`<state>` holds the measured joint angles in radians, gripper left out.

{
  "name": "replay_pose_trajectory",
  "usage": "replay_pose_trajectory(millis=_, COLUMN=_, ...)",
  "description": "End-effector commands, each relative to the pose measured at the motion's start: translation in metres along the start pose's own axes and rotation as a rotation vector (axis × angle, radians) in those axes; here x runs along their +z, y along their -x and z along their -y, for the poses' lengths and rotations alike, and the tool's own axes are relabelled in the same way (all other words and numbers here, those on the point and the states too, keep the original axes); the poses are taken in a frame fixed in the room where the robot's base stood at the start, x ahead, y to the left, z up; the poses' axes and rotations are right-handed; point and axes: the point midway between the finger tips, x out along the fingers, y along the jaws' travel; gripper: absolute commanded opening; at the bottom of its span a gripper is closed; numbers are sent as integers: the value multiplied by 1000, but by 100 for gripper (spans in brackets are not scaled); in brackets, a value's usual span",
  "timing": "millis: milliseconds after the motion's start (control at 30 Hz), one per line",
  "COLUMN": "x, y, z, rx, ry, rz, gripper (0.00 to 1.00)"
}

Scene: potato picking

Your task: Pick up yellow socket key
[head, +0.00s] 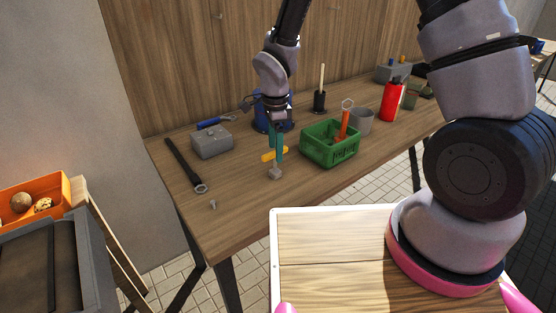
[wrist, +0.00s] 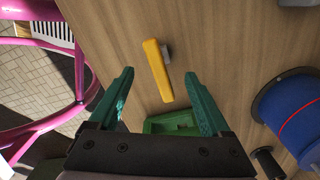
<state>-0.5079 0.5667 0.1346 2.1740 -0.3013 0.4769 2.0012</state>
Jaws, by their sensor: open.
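The yellow socket key (head: 268,156) is on the wooden table, left of the green crate. In the wrist view the key (wrist: 157,70) is a yellow bar with a grey piece beside its upper end. My gripper (head: 276,160) points down at the key, its teal fingers partly hiding it in the head view. In the wrist view my gripper (wrist: 158,77) is open, one finger to each side of the key, with gaps between. I cannot tell how far the fingertips are above the table.
The green crate (head: 318,152) stands close to the right of my gripper. A blue spool (wrist: 295,112) stands behind it. A grey box (head: 211,142) and a long black wrench (head: 183,163) lie to the left. The table's front area is mostly clear.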

Motion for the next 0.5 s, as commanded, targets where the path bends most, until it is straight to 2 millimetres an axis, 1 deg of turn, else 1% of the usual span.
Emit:
replay_pose_trajectory(millis=33, x=0, y=-8, z=0, rx=2, ry=1, rz=-1, gripper=82)
replay_pose_trajectory(millis=100, x=0, y=-16, z=0, rx=2, ry=2, rz=-1, gripper=82)
replay_pose_trajectory(millis=267, x=0, y=-27, z=0, rx=1, ry=0, rz=0, gripper=82)
replay_pose_trajectory(millis=500, x=0, y=-62, z=0, rx=2, ry=2, rz=-1, gripper=82)
